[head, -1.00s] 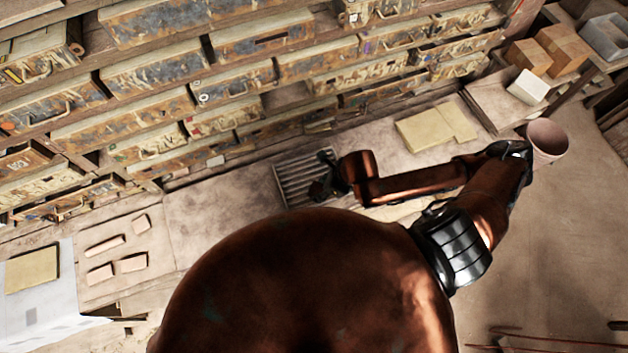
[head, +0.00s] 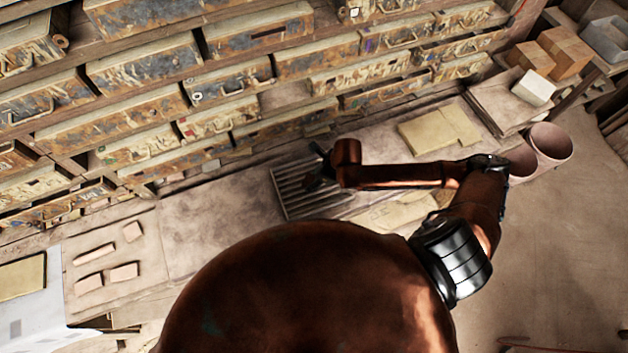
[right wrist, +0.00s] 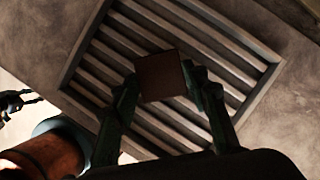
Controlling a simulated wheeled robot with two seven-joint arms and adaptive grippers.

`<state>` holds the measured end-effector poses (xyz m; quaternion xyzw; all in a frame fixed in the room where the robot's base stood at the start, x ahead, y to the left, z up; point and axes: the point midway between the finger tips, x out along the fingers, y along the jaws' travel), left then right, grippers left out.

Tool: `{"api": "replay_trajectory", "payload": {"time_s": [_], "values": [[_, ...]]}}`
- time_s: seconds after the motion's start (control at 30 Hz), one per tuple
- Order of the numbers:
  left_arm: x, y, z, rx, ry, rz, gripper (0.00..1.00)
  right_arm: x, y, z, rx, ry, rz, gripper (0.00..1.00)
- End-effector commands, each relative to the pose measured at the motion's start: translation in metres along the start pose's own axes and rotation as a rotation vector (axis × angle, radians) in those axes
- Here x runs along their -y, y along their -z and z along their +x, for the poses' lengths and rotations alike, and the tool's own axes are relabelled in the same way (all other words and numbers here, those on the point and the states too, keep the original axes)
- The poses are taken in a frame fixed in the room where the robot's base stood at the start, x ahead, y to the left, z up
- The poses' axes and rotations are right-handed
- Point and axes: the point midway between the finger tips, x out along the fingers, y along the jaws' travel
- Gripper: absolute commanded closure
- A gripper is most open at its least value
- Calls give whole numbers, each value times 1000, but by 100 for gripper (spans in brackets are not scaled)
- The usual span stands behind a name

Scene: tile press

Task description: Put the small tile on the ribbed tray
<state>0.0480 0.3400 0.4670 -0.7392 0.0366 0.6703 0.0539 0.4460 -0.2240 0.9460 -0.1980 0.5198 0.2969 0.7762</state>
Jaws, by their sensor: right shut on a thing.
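The small tile (right wrist: 161,76) is a reddish-brown square in the right wrist view, held between the fingertips of my right gripper (right wrist: 163,84). Behind it lies the grey ribbed tray (right wrist: 92,62), with its slanting ribs on both sides of the tile. I cannot tell whether the tile touches the ribs. In the head view my right gripper (head: 318,168) is over the back right part of the ribbed tray (head: 290,205), and the tile is not distinguishable there. A dark fingered shape at the left edge of the right wrist view may be my left gripper; its opening is unclear.
Several small pinkish tiles (head: 95,254) lie on a board to the left. Bare bench (head: 215,225) lies left of the tray. Drawers (head: 155,65) rise behind it. Yellowish slabs (head: 427,135) lie to its right, with a round pot (head: 550,145) beyond.

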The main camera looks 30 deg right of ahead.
Motion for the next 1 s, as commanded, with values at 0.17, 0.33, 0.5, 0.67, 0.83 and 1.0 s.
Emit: {"api": "replay_trajectory", "payload": {"time_s": [0.17, 0.33, 0.5, 0.67, 0.83, 1.0], "values": [[0, 1, -4, -2, 0, 0, 60, 1, 4, 12, 2, 2, 0, 84], [0, 1, -4, -1, 0, 0, 60, 1, 5, 12, 2, 2, -1, 84], [0, 1, -4, -1, 0, 0, 60, 1, 5, 12, 1, 2, -1, 50], [0, 1, -4, -1, 0, 0, 60, 1, 5, 12, 1, 2, -1, 41], [0, 1, -4, -1, 0, 1, 60, 1, 5, 12, 1, 2, -1, 41], [0, 0, -3, 0, 0, 1, 60, 1, 4, 5, 2, 3, -3, 41]]}}
